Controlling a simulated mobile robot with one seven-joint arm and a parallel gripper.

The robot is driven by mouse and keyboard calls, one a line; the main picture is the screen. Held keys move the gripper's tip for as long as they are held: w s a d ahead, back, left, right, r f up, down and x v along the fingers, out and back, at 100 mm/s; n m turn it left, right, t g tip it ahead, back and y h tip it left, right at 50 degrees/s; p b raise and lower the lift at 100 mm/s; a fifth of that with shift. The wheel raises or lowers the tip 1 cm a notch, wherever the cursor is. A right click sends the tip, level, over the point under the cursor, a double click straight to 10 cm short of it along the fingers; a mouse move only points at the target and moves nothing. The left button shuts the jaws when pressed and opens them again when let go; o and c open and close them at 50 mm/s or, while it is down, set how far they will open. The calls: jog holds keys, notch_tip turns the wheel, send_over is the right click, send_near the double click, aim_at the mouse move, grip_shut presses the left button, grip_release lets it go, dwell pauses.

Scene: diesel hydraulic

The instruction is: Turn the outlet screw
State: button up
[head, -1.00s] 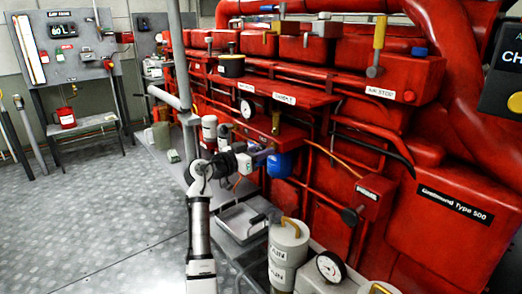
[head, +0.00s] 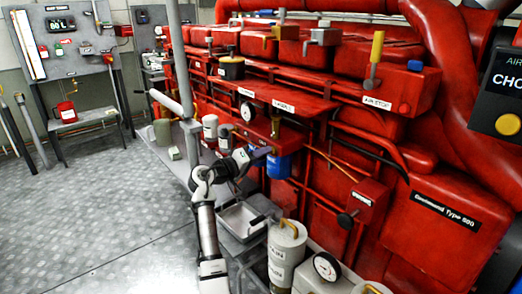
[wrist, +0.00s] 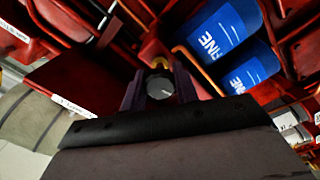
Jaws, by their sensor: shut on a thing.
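The outlet screw appears as a small round grey knob (wrist: 160,87) with a light mark on its face in the wrist view. My gripper (wrist: 159,90) has its two dark fingers on either side of it and is shut on it. A yellow brass-coloured fitting shows just behind the knob. In the head view my gripper (head: 264,153) is at the front of the red engine, just above and left of a blue canister (head: 278,166). The screw cannot be made out there. In the wrist view two blue shapes with white lettering (wrist: 221,33) lie to the right.
A grey tray (head: 226,222) sits below the gripper. A grey post (head: 181,70) rises left of the arm. The floor at left is open.

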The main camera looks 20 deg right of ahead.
jog(key=shift+n+p, duration=1.6)
jog(key=shift+n, duration=0.7)
jog(key=o, duration=1)
jog(key=shift+b+v, duration=1.8)
jog(key=shift+v, duration=5.15)
